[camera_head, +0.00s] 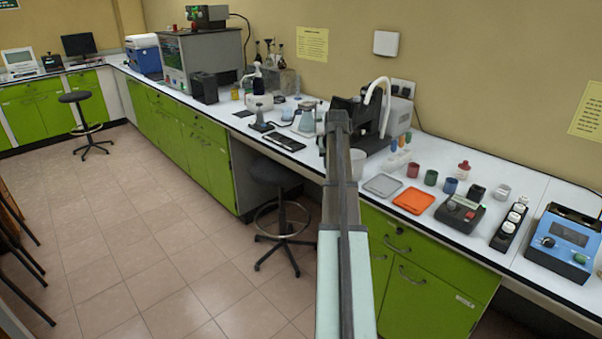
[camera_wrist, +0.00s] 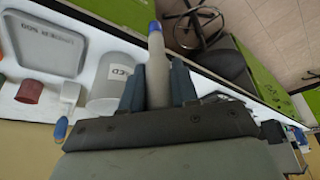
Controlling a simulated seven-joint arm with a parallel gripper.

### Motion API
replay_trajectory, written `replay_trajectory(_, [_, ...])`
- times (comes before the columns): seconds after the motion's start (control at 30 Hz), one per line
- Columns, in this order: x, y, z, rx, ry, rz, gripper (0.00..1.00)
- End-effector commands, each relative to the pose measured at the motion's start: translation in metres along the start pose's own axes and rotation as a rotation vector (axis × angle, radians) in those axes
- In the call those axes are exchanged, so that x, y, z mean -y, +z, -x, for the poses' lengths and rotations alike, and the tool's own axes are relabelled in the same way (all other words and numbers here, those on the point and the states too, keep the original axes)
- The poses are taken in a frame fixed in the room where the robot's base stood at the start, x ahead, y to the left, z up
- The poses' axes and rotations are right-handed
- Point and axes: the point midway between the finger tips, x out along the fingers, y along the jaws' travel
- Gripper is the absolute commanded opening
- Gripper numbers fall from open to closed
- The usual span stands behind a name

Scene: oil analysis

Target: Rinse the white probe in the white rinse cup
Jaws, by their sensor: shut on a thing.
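My gripper (camera_wrist: 157,85) is shut on a pale grey-white probe (camera_wrist: 156,75) with a blue end (camera_wrist: 154,27). The probe sticks out from between the two dark blue-grey fingers. A white cup (camera_wrist: 105,88) with dark lettering stands on the bench just left of the fingers in the wrist view. The probe is beside the cup, and its blue end is clear of it. In the head view the white cup (camera_head: 358,160) is partly hidden behind my arm. The gripper fingers and the held probe are not clear in that view.
A grey tray (camera_head: 382,185) and an orange tray (camera_head: 413,202) lie near the bench edge. A small white rack (camera_head: 397,160) and red (camera_head: 413,170), green and blue cups stand behind them. A dark machine with a white hose (camera_head: 387,100) stands at the back.

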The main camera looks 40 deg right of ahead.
Motion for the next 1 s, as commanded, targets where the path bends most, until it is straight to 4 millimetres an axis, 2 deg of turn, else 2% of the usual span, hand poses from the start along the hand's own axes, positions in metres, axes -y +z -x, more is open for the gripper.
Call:
replay_trajectory(0.03, [-0.021,-0.009,0.001,0.000,0.009,-0.021,0.00])
replay_trajectory(0.1, [-0.045,-0.014,0.003,0.001,0.019,-0.045,0.00])
replay_trajectory(0.37, [-0.128,-0.030,0.012,0.000,0.053,-0.127,0.00])
replay_trajectory(0.5, [-0.176,-0.037,0.018,0.000,0.073,-0.175,0.00])
replay_trajectory(0.77, [-0.277,-0.042,0.030,0.001,0.115,-0.280,0.00])
replay_trajectory(1.0, [-0.372,-0.037,0.042,0.002,0.159,-0.386,0.00])
